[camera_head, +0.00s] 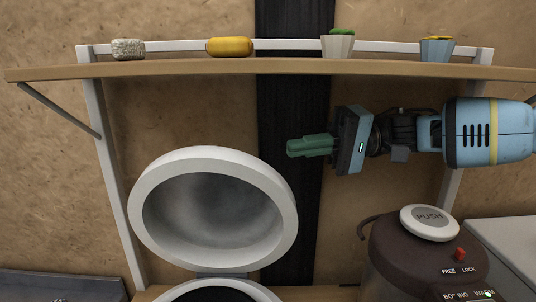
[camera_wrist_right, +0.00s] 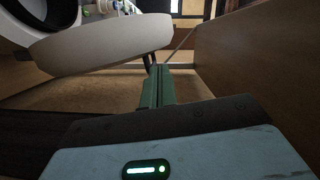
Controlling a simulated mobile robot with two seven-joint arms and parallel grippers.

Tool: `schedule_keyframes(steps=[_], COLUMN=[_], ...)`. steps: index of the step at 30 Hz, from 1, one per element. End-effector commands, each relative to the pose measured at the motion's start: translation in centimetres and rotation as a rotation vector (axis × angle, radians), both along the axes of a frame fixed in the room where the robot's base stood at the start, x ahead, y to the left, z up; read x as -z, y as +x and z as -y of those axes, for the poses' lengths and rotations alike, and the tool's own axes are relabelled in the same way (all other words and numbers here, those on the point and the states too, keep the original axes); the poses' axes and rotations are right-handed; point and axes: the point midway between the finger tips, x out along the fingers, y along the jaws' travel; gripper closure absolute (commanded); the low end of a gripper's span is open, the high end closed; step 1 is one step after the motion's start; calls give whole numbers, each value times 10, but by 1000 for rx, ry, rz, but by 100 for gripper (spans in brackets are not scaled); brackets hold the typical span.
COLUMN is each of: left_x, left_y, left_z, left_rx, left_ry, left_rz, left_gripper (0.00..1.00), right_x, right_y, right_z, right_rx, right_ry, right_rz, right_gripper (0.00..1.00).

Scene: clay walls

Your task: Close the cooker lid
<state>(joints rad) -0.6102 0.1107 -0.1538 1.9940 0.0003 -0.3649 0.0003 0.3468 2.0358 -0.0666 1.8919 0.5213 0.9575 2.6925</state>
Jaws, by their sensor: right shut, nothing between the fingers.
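The cooker lid (camera_head: 147,205) is a thick white round lid with a grey hollow inside. It stands raised and open, its inside facing my head camera. The cooker (camera_head: 250,291) is below it, with only its white rim and dark opening showing at the bottom edge. My right gripper (camera_head: 291,147) comes in from the right, with green fingers shut and empty. Its fingertips point left, near the upper right of the lid, and look apart from it. In the right wrist view the pale lid (camera_wrist_right: 100,45) lies just ahead of the shut fingers. My left gripper is not in view.
A brown dispenser (camera_head: 395,255) with a PUSH button stands at the lower right. A wooden shelf (camera_head: 280,68) above holds a stone-like block (camera_head: 128,49), a yellow object (camera_head: 230,47) and two pots (camera_head: 338,45). The wall behind has a black vertical strip (camera_head: 290,225).

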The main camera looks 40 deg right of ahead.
Motion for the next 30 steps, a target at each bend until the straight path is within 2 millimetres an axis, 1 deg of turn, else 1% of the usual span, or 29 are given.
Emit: schedule_keyframes(steps=[1, 6, 12, 18, 30], left_x=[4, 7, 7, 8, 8], left_y=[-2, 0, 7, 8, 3], left_z=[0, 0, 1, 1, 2], left_rx=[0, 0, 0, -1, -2], left_ry=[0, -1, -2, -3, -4], left_rz=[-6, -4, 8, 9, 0], left_gripper=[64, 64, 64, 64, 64], right_x=[5, 6, 4, 4, 3], right_y=[3, 12, 19, 20, 19], right_z=[-9, -33, -51, -56, -55], right_rx=[-4, -2, -2, 0, 0], right_ry=[-2, -1, -1, -1, -2], right_rz=[-7, -7, -2, -1, 3], right_gripper=[100, 100, 100, 100, 100])
